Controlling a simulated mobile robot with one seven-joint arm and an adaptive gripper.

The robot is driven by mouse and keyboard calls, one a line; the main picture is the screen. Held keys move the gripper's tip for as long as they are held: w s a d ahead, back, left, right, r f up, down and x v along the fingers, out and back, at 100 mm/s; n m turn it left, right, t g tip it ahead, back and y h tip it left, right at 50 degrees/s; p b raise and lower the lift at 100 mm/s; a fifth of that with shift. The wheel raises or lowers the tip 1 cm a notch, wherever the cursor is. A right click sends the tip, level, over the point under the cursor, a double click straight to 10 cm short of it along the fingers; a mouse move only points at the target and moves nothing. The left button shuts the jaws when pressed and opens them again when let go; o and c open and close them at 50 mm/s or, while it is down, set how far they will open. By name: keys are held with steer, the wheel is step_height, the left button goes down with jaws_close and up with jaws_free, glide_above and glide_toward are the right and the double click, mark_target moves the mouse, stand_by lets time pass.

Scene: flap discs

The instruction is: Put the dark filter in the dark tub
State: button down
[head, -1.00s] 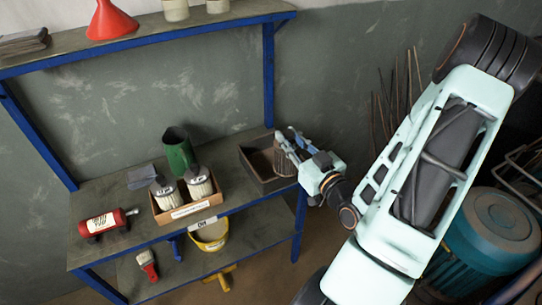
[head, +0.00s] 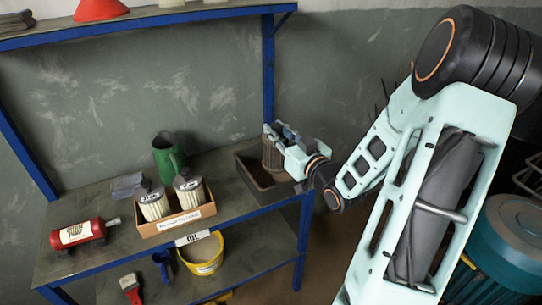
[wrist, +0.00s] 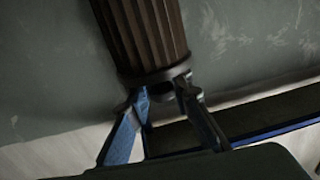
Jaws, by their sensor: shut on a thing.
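The dark filter (head: 272,156) is brown and pleated and stands roughly upright in the head view. My gripper (head: 280,134) is shut on its upper end. In the wrist view the filter (wrist: 145,35) fills the upper middle, and the fingers (wrist: 160,95) close on its dark end cap. The dark tub (head: 249,177) is an open, low box at the right end of the bench top. The filter is over or within the tub's opening; I cannot tell whether its lower end touches the tub floor.
A cardboard box (head: 183,221) with two pale filters stands left of the tub, with a green jug (head: 168,158) behind. A red bottle (head: 78,233) lies farther left. A yellow tub (head: 203,255) sits on the lower shelf. A blue post (head: 268,70) rises behind the tub.

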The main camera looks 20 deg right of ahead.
steer(key=w+f+b, duration=0.2)
steer(key=f, duration=0.1)
steer(key=w+f+b, duration=0.1)
steer(key=f, duration=0.1)
steer(key=shift+w+d, duration=0.1)
steer(key=shift+w, duration=0.25)
steer(key=shift+w+f+b, duration=0.15)
steer(key=shift+f+b, duration=0.55)
steer(key=shift+f, duration=0.2)
steer(key=shift+w+f+b, duration=0.15)
steer(key=shift+f+b, duration=0.55)
steer(key=shift+f, duration=0.15)
steer(key=shift+f, duration=0.25)
steer(key=c, duration=1.7)
jaws_free()
steer(key=shift+c, duration=0.2)
steer(key=shift+r, duration=0.1)
steer(key=shift+r, duration=0.1)
steer(key=s+d+p, duration=0.1)
steer(key=s, duration=1.1)
steer(key=shift+d, duration=0.15)
